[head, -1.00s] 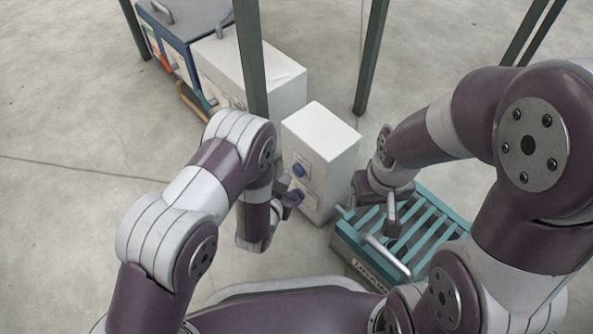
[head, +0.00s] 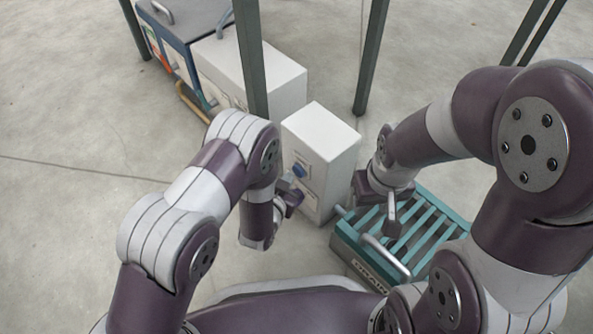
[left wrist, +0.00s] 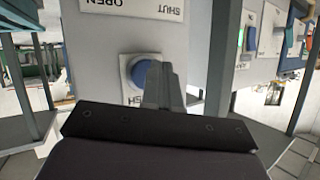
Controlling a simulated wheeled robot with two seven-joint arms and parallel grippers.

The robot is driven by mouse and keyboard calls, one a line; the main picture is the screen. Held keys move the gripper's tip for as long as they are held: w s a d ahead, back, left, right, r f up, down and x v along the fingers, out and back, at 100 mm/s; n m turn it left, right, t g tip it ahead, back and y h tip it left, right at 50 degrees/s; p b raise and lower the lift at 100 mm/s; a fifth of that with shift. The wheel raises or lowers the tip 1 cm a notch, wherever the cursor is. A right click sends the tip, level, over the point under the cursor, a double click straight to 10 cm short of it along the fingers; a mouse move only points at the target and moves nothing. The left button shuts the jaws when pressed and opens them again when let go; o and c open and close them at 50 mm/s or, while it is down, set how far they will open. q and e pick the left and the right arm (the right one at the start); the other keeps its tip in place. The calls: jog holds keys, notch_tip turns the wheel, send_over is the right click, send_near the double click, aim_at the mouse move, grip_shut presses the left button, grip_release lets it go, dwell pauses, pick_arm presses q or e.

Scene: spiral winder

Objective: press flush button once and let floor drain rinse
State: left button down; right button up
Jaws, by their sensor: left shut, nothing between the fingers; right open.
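The blue flush button (head: 299,170) is on the front of a white box (head: 325,133). In the left wrist view the button (left wrist: 143,68) sits above a partly hidden label ending in "SH". My left gripper (head: 289,184) is shut and empty, just in front of the button. Its fingers (left wrist: 165,84) overlap the button's lower right part in the left wrist view; I cannot tell whether they touch. The teal slatted floor drain (head: 437,208) is right of the box. My right gripper (head: 391,212) is open over the drain's left side. No water is visible.
A grey bar handle (head: 386,257) lies across the drain's near side. Dark posts (head: 370,60) stand behind the box. A larger white cabinet (head: 255,72) and a blue unit (head: 185,25) stand at the back left. The floor at left is clear.

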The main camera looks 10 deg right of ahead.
pick_arm(q)
jog(key=shift+w+d, duration=0.25)
jog(key=shift+d, duration=0.1)
dwell(0.8)
jog(key=shift+a, duration=0.1)
jog(key=shift+s+a+p, duration=0.35)
jog(key=shift+s+a, duration=0.1)
jog(key=shift+a, duration=0.1)
jog(key=shift+s+a+p, duration=0.35)
jog(key=shift+s+a, duration=0.4)
jog(key=shift+a, duration=0.3)
jog(key=shift+s+a+p, duration=0.35)
jog(key=shift+s+a, duration=0.4)
jog(key=shift+a, duration=0.25)
jog(key=shift+r, duration=0.1)
